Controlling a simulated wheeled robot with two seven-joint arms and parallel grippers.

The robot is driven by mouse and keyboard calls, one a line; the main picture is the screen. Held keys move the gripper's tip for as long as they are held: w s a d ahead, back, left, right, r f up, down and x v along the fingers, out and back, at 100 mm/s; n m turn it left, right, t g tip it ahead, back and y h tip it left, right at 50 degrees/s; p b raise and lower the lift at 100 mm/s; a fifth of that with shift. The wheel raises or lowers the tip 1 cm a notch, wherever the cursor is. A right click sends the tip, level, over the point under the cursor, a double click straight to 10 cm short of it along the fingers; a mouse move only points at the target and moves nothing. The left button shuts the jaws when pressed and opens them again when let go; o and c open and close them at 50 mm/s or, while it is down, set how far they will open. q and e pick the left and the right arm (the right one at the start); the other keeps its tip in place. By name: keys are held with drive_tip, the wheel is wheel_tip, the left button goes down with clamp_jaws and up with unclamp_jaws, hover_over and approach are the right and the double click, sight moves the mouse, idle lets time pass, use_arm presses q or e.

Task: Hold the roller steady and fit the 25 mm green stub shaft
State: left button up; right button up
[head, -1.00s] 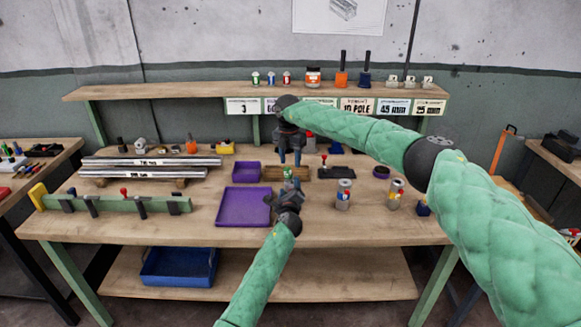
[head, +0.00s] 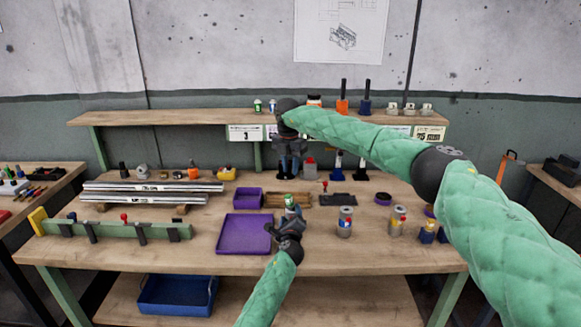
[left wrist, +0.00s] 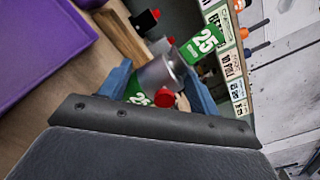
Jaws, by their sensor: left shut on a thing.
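My left gripper (head: 291,226) is shut on a grey metal cylinder, the roller (left wrist: 160,75), above the bench beside the purple tray. In the left wrist view the roller lies between the blue fingers. A green piece marked 25 (left wrist: 203,42), which looks like the stub shaft, shows at the roller's far end. Its green top also shows above the gripper in the head view (head: 290,200). I cannot tell how deeply it is seated. Another green 25 mark and a red knob (left wrist: 165,98) show nearer the wrist. My right gripper (head: 290,165) points down above the left one, its fingers apart, seemingly empty.
A purple tray (head: 246,250) and small purple bin (head: 247,198) are left of my grippers. Grey canisters (head: 345,228) stand at right. Metal bars (head: 150,188) and a green rail (head: 125,231) lie at left. The label shelf (head: 200,117) runs behind.

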sight(289, 195)
drive_tip(key=shift+s+a+f+m, duration=0.1)
drive_tip(key=shift+a+f+m, duration=0.1)
drive_tip(key=shift+f, duration=0.35)
drive_tip(key=shift+a+f+m, duration=0.2)
drive_tip(key=shift+f, duration=0.3)
clamp_jaws()
drive_tip(key=shift+f, duration=0.2)
drive_tip(key=shift+d+f, duration=0.1)
drive_tip(key=shift+f, duration=2.95)
